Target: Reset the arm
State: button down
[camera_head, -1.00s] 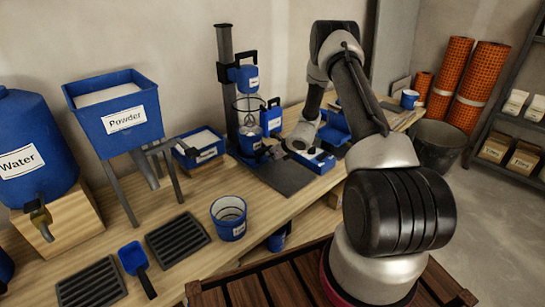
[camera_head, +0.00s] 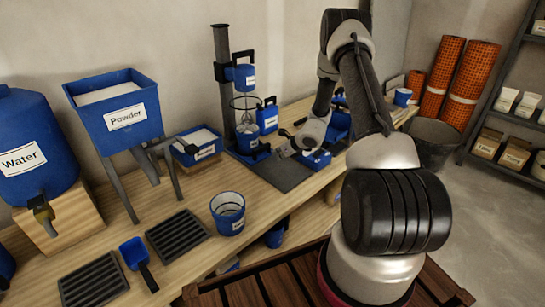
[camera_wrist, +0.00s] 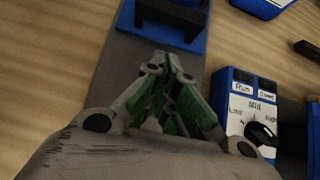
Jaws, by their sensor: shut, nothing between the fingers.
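My arm reaches over the workbench in the head view. Its gripper (camera_head: 284,151) is partly seen there, above the dark base plate of the mixing stand. In the wrist view my gripper (camera_wrist: 168,72) is shut, with its fingertips together and nothing between them. A blue control box (camera_wrist: 250,105) with a black knob and buttons lies to the right of the fingers. The box also shows in the head view (camera_head: 317,159), just right of the gripper. A blue and black holder (camera_wrist: 172,18) lies beyond the fingertips.
The mixing stand (camera_head: 221,80) rises left of my gripper. A labelled blue container (camera_head: 267,118) stands behind it. A powder hopper (camera_head: 125,115), a water tank (camera_head: 35,150), an open bucket (camera_head: 228,213) and a scoop (camera_head: 134,254) are further left. The air above the bench front is clear.

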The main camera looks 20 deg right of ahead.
jog(key=s+a+r+n+g+y, duration=0.25)
jog(key=s+r+n, duration=0.45)
jog(key=s, duration=0.4)
jog(key=s+a+r+n+g+y, duration=0.25)
jog(key=s+r+n, duration=0.45)
jog(key=s, duration=0.4)
jog(key=s+r+n+h, duration=0.4)
jog(key=s+r+n, duration=0.5)
jog(key=s+r, duration=0.2)
jog(key=s+r+n+t+h, duration=0.1)
jog(key=s+r+n+h, duration=0.3)
jog(key=s+r+n, duration=0.5)
jog(key=shift+w+d+v, duration=0.35)
jog(key=shift+v, duration=3.3)
jog(key=shift+r, duration=0.15)
